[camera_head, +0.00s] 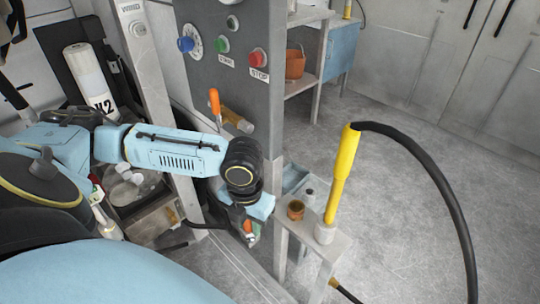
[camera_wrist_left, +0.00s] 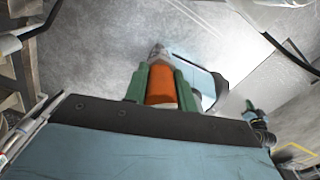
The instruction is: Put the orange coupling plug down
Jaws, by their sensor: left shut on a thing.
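My left gripper (camera_head: 248,232) is at the end of the blue arm, low in front of the grey control panel and left of the small stand. In the left wrist view its green fingers (camera_wrist_left: 161,88) are shut on the orange coupling plug (camera_wrist_left: 161,85), whose grey metal tip points away from the wrist. In the head view only a small orange part of the plug (camera_head: 248,226) shows between the fingers; the arm hides the rest. I cannot see my right gripper.
A small stand (camera_head: 303,240) right of the gripper bears a brown cup (camera_head: 295,209) and a yellow nozzle (camera_head: 344,175) upright in a white holder, with a black hose arching right. The control panel (camera_head: 235,80) has an orange handle (camera_head: 214,102).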

